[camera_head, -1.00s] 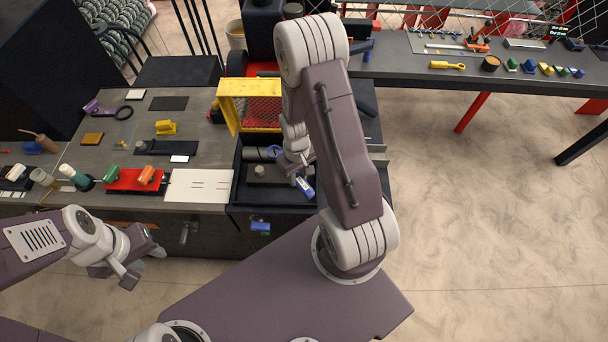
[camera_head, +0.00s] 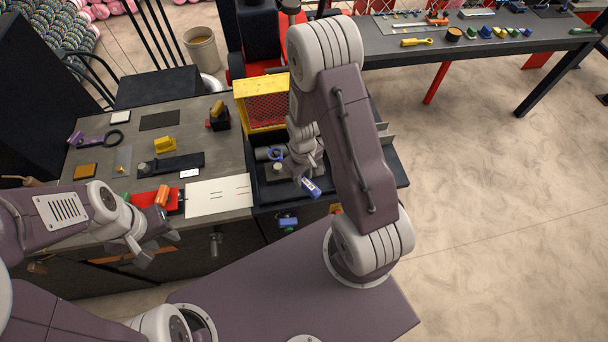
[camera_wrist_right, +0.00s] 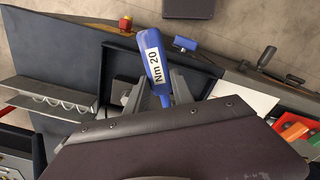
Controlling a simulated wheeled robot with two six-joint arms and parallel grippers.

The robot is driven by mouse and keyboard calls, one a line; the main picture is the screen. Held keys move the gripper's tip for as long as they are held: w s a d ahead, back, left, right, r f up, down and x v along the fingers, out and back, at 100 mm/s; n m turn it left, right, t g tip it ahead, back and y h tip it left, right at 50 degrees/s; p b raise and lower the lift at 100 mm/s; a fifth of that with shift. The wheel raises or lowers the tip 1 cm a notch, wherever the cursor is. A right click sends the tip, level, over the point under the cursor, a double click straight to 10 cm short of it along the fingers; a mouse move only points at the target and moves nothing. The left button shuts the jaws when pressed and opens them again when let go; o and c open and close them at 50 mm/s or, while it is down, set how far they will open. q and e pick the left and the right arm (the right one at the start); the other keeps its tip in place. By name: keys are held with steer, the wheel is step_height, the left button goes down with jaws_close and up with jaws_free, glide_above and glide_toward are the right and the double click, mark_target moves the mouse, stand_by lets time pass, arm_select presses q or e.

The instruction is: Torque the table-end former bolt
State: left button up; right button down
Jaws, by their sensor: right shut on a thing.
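A blue-handled torque tool (camera_head: 311,187) with a white label stands out of my right gripper (camera_head: 303,176) over the dark machine bed (camera_head: 270,195). In the right wrist view the tool (camera_wrist_right: 152,52) reads "20 Nm", and the right fingers (camera_wrist_right: 158,92) are closed around its lower part. The tool's working end is hidden, and I cannot make out the table-end former bolt or whether the tool touches it. My left gripper (camera_head: 153,238) is empty with its fingers apart, in front of the bench's near edge.
A yellow guard with red mesh (camera_head: 262,102) stands behind the bed. The grey bench (camera_head: 225,150) at left carries a white sheet (camera_head: 219,196), a red tray (camera_head: 150,198) and small tools. A second bench (camera_head: 480,45) is at back right. The floor at right is clear.

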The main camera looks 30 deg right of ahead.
steer(key=f+b, duration=0.4)
steer(key=f, duration=0.1)
steer(key=shift+s+d+f, duration=0.15)
steer(key=shift+d+f, duration=0.05)
steer(key=shift+f, duration=0.15)
steer(key=shift+a+r, duration=0.1)
steer(key=shift+r, duration=0.2)
steer(key=shift+a, duration=0.1)
stand_by(0.5)
steer(key=shift+f, duration=0.2)
